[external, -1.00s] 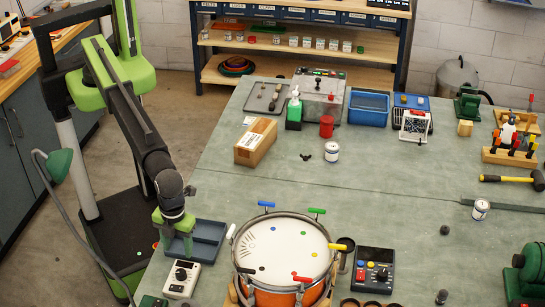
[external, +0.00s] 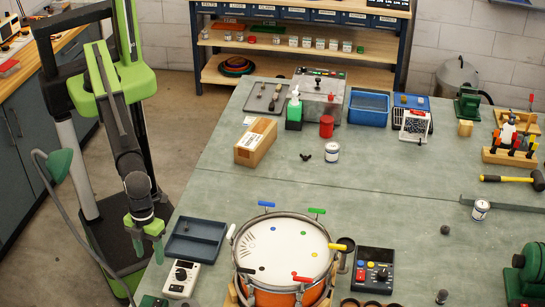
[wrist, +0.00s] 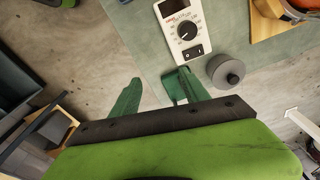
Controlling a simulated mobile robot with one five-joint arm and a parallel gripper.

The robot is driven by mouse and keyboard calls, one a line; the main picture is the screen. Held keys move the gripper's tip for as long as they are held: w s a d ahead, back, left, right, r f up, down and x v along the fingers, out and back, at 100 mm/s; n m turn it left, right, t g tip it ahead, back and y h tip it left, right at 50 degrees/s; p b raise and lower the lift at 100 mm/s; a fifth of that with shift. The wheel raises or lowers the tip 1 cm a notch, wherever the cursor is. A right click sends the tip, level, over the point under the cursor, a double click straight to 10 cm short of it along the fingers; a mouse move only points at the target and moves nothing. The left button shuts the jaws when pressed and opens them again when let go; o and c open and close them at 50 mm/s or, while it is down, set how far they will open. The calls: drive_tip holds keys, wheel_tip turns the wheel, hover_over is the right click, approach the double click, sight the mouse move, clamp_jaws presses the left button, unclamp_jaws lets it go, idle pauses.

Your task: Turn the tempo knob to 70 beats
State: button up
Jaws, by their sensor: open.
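A white box with a round dial and a black knob (external: 181,274) stands at the near left of the table, left of the drum. My gripper (external: 148,249) is open and empty, left of the white box and beside the table's left edge. In the wrist view my green fingers (wrist: 156,90) are apart, below the white box and not touching it.
A dark blue-grey tray (external: 196,240) lies behind the white box. A drum (external: 285,250) stands to its right, with a black control box (external: 373,270) beyond. A grey cylinder (wrist: 224,70) stands close to the white box in the wrist view.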

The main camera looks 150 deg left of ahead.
drive_tip(key=s+d+f+m+t+h+b, duration=0.1)
drive_tip(key=s+d+f+b, duration=0.35)
drive_tip(key=f+b, duration=0.3)
drive_tip(key=s+d+f+t+b, duration=0.1)
drive_tip(key=s+d+f+b, duration=0.3)
drive_tip(key=d+f+b, duration=0.3)
drive_tip(key=s+a+f+n+b, duration=0.2)
drive_tip(key=s+a+f+b, duration=0.2)
drive_tip(key=a+f+b, duration=0.2)
drive_tip(key=s+a+f+n+b, duration=0.3)
drive_tip(key=s+a+f+b, duration=0.2)
drive_tip(key=f+b, duration=0.6)
drive_tip(key=shift+s+a+f, duration=0.25)
drive_tip(key=shift+a+f, duration=0.25)
drive_tip(key=shift+f, duration=0.1)
drive_tip(key=s+a+r+n+g+p, duration=0.1)
drive_tip(key=s+a+r+n+p, duration=0.1)
drive_tip(key=r+p, duration=1)
drive_tip(key=s+a+r+n+g+y+p, duration=0.1)
drive_tip(key=s+a+r+p, duration=0.4)
drive_tip(key=r+p, duration=0.7)
drive_tip(key=s+a+r+n+p, duration=0.4)
drive_tip(key=a+r+p, duration=0.3)
drive_tip(key=r+p, duration=0.5)
drive_tip(key=shift+s+r+g+y+p, duration=0.15)
drive_tip(key=shift+r+g+y+p, duration=0.2)
drive_tip(key=shift+g+y+p, duration=0.1)
drive_tip(key=shift+c, duration=0.4)
